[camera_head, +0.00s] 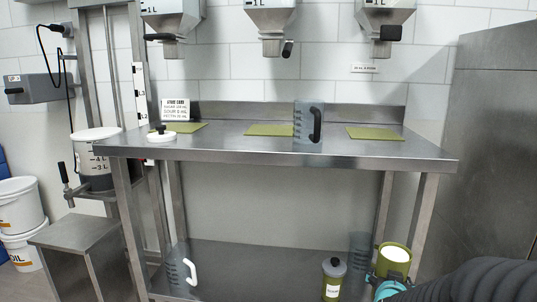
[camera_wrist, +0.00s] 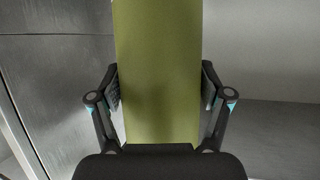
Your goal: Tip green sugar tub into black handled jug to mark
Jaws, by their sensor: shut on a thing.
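My gripper (camera_wrist: 160,88) is shut on the green tub (camera_wrist: 157,45), with one finger on each side of it. In the head view the tub (camera_head: 395,262) is at the lower right, lidless, with pale contents showing at its open top. My gripper (camera_head: 388,288) is partly hidden there by my dark arm. The black handled jug (camera_head: 301,122) is translucent grey and stands upright on the steel table, right of centre, with its handle to the right. The tub is apart from it, lower and to the right. The jug's marks are too small to read.
A white lid (camera_head: 160,137), a card (camera_head: 176,109) and green mats (camera_head: 268,129) lie or stand on the table (camera_head: 230,147). Dispensers (camera_head: 270,18) hang above.

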